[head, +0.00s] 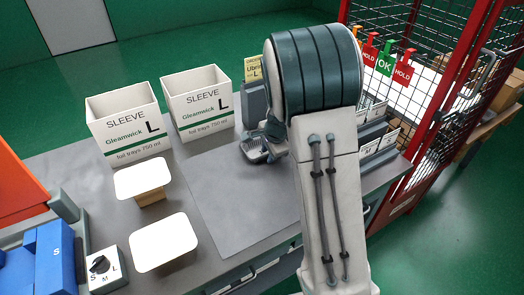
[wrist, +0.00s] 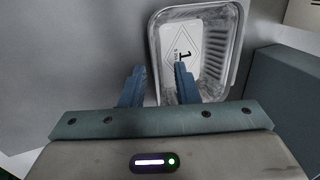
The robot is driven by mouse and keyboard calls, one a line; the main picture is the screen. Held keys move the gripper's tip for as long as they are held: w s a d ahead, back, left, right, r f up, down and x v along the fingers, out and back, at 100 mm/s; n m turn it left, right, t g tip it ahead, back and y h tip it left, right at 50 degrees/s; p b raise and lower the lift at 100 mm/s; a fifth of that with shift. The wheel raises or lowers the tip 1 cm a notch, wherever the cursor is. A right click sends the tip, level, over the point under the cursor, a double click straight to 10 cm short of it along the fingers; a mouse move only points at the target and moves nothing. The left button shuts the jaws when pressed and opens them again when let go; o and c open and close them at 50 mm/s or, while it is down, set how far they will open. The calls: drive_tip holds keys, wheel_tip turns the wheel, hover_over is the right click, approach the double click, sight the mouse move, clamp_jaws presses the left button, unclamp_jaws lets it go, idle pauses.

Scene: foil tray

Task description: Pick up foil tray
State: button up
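The foil tray (wrist: 231,58) is silver and shallow, with a ribbed wall and a white label with a diamond on its floor. In the wrist view it lies beyond my gripper (wrist: 158,78), whose two blue fingers are apart. The right finger overlaps the inside of the tray, and the left finger is outside its left edge. No contact is clear. In the head view part of the tray (head: 256,154) shows on the grey table, below my gripper (head: 271,135). My arm hides the rest.
Two white Gleamwick sleeve boxes (head: 127,125) (head: 197,104) stand left of the tray. Two white lids or cards (head: 143,178) (head: 164,242) are nearer. A blue block (head: 50,258) and an S/M/L dial (head: 103,266) sit front left. Red mesh fencing (head: 420,110) borders the right.

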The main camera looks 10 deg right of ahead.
drive_tip(key=shift+f, duration=0.35)
idle(0.5)
clamp_jaws()
